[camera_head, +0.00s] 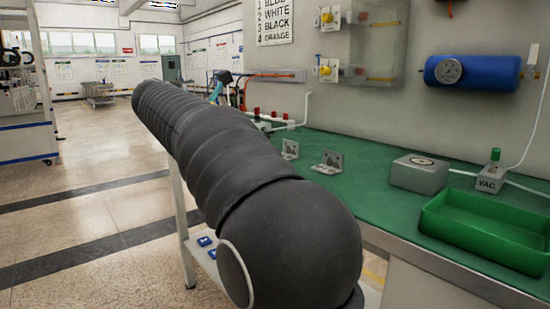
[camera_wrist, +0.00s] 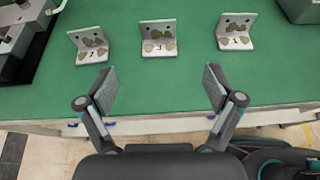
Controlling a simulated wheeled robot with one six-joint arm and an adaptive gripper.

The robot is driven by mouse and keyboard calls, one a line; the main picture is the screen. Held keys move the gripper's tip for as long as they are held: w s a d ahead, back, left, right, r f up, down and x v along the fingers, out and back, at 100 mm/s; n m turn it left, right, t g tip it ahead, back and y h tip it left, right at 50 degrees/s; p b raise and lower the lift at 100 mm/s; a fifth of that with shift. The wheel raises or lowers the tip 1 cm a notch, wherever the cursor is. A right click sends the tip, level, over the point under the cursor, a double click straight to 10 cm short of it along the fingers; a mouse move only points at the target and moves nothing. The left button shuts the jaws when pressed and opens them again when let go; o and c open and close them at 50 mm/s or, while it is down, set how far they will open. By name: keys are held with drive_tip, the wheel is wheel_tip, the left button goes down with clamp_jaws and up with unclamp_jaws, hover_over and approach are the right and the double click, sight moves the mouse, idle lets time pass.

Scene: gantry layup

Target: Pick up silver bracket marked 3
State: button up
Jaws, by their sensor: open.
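Three silver L-shaped brackets stand in a row on the green bench top in the wrist view: a left one (camera_wrist: 89,46), a middle one (camera_wrist: 158,38) and a right one (camera_wrist: 236,32). Each has a small dark mark on its base, too small to read surely, so I cannot tell which is marked 3. In the head view two brackets show, one (camera_head: 290,149) beside my arm and one (camera_head: 329,162) to its right. My gripper (camera_wrist: 160,88) is open and empty, its fingers apart, on the near side of the brackets. My arm hides it in the head view.
On the green bench (camera_head: 365,200) stand a grey box (camera_head: 419,174), a VAC unit (camera_head: 490,180) and an empty green tray (camera_head: 480,235) at right. A dark fixture (camera_wrist: 20,40) is at the wrist view's left. Bench surface around the brackets is clear.

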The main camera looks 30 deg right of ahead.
sight(290, 146)
drive_tip(key=shift+w+d+r, duration=0.1)
drive_tip(key=shift+w+d, duration=0.05)
drive_tip(key=shift+w, duration=0.05)
drive_tip(key=b+x, duration=0.2)
drive_tip(key=x, duration=1.1)
drive_tip(key=shift+d+b, duration=0.3)
drive_tip(key=c, duration=1.3)
